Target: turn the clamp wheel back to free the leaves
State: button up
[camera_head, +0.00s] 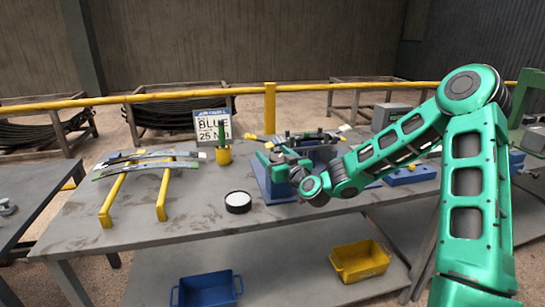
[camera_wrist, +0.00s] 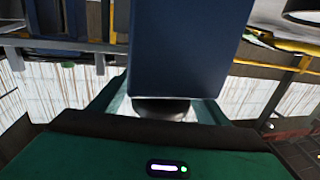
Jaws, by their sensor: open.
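A blue clamp fixture (camera_head: 262,181) stands on the grey table and holds dark leaves (camera_head: 305,135) across its top. My gripper (camera_head: 279,160) is at the fixture's near left side, partly hidden by my wrist. In the wrist view, the fixture's blue body (camera_wrist: 190,45) fills the upper middle, and a dark round part (camera_wrist: 162,107), perhaps the clamp wheel, sits below it. My open gripper (camera_wrist: 160,100) has one finger to each side of this round part. I cannot tell whether the fingers touch it. The wheel is not clearly visible in the head view.
Loose leaves (camera_head: 150,158) rest on a yellow stand (camera_head: 161,197) at left. A round black tin (camera_head: 238,203), a yellow cup (camera_head: 223,155) and a sign (camera_head: 212,128) are nearby. A blue tray (camera_head: 410,175) lies right. The table's front left is clear.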

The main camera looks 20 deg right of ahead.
jog(key=c, duration=1)
jog(key=shift+c, duration=0.2)
jog(key=shift+a+n+y, duration=0.1)
jog(key=shift+n+y, duration=0.5)
jog(key=shift+y, duration=0.3)
jog(key=n+g+y, duration=0.1)
jog(key=y, duration=0.1)
jog(key=n+g+y, duration=0.1)
jog(key=a+n+g+y, duration=0.1)
jog(key=n+y, duration=0.1)
jog(key=shift+s+r+y, duration=0.1)
jog(key=shift+s+y, duration=0.2)
jog(key=n+g+y, duration=0.1)
jog(key=n+g, duration=0.1)
jog(key=s+n+g+y, duration=0.1)
jog(key=g+y, duration=0.1)
jog(key=a+n+g+y, duration=0.1)
jog(key=n+g+y, duration=0.1)
jog(key=shift+s+a+n+g, duration=0.1)
jog(key=shift+s+n+g, duration=0.05)
jog(key=shift+n+g, duration=0.2)
jog(key=shift+g+y, duration=0.25)
jog(key=shift+y, duration=0.05)
